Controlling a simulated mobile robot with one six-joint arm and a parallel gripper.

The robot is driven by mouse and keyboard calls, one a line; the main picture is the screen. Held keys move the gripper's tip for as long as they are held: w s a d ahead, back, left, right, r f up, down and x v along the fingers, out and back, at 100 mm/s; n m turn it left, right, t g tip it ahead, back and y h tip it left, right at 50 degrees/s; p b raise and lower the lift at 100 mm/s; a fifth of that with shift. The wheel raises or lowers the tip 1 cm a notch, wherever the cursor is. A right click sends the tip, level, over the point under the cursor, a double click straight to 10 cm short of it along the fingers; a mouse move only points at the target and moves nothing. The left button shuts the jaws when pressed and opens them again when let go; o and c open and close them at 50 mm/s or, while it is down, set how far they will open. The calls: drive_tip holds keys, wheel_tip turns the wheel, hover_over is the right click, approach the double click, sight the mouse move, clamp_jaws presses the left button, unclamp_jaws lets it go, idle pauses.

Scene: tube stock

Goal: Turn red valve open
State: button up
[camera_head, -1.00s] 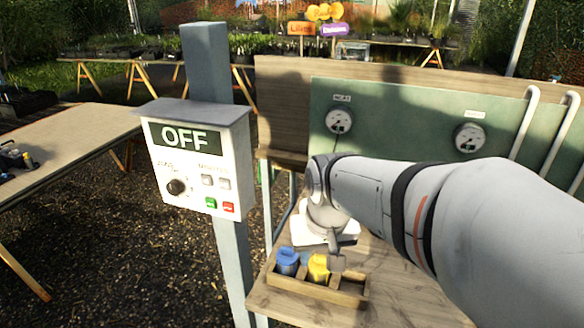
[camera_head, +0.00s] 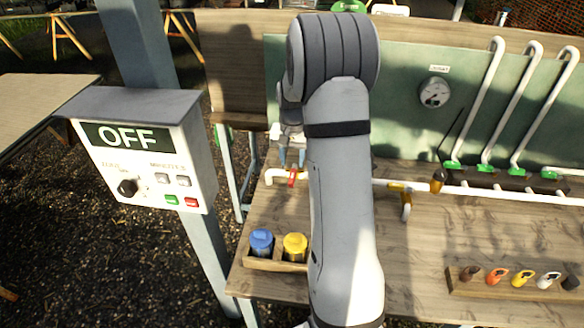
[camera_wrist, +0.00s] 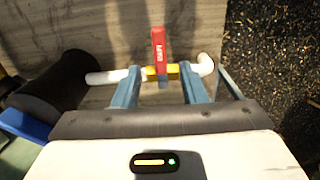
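The red valve handle (camera_head: 292,177) sits on a white pipe (camera_head: 272,175) at the left end of the wooden bench. In the wrist view the red handle (camera_wrist: 159,48) bears white lettering and stands crosswise to the pipe (camera_wrist: 103,77), above a yellow valve body (camera_wrist: 152,73). My gripper (camera_head: 292,157) is right by the valve in the head view, its blue fingers pointing down. In the wrist view my gripper (camera_wrist: 160,72) is open, with one finger on either side of the valve body. Nothing is held between the fingers. Whether they touch the valve cannot be told.
A control box (camera_head: 145,150) reading OFF stands left. A wooden tray (camera_head: 262,264) with a blue cap (camera_head: 261,242) and a yellow cap (camera_head: 295,246) is near the bench's front left.

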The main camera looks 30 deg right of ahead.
sight(292, 176)
wheel_tip(292, 176, down, 6)
drive_tip(key=shift+s+r+p, duration=0.1)
drive_tip(key=shift+p, duration=0.45)
drive_tip(key=shift+c, duration=0.4)
clamp_jaws()
